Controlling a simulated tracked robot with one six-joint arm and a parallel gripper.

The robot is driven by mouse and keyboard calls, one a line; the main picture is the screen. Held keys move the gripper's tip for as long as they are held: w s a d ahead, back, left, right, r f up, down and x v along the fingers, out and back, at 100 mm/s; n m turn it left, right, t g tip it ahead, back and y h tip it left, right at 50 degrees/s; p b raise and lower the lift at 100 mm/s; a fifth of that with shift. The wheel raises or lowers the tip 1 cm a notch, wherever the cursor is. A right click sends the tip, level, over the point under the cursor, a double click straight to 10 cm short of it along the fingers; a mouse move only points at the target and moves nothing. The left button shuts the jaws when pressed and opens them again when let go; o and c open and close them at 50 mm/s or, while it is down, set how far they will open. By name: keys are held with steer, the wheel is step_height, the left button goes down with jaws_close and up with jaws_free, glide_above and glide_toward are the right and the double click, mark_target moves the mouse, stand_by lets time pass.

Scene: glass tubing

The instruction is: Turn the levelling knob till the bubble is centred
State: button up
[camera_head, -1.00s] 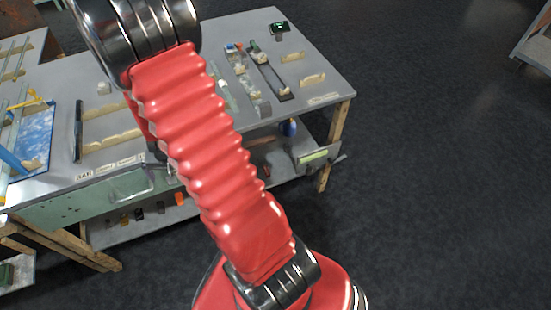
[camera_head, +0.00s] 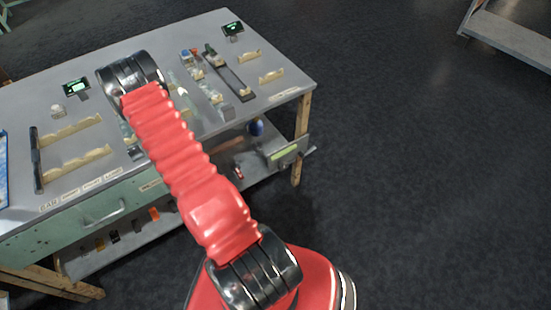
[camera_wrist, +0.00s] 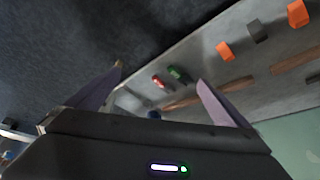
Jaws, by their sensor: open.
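My gripper (camera_wrist: 160,74) shows in the wrist view with its two pale fingers spread and nothing between them. It faces the underside and lower shelf of the bench. In the head view my red arm reaches over the bench's front edge and the gripper is hidden. I cannot make out a levelling knob or a bubble for certain. A round blue thing (camera_head: 256,128) hangs by the bench's right end, below the top; a small blue thing (camera_wrist: 153,115) shows between the fingers' bases in the wrist view, and I cannot tell whether it is the same one.
The grey bench top (camera_head: 180,45) carries wooden rests (camera_head: 80,165), a long dark holder (camera_head: 228,72) and two small displays, one left (camera_head: 76,86) and one at the back (camera_head: 233,28). Orange blocks (camera_wrist: 298,13) lie on the lower shelf.

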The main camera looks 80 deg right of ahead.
steer(key=s+d+r+m+g+h, duration=0.1)
steer(key=s+d+m+g+h, duration=0.1)
steer(key=s+d, duration=0.3)
steer(key=s+d+r+m+g+h, duration=0.1)
steer(key=s+d+m+g+h, duration=0.1)
steer(key=s+d+h, duration=0.3)
steer(key=shift+s+d+r+g, duration=0.15)
steer(key=shift+s+r+g, duration=0.2)
steer(key=shift+s, duration=0.35)
steer(key=x, duration=1)
steer(key=shift+w, duration=0.1)
steer(key=v, duration=1)
stand_by(0.4)
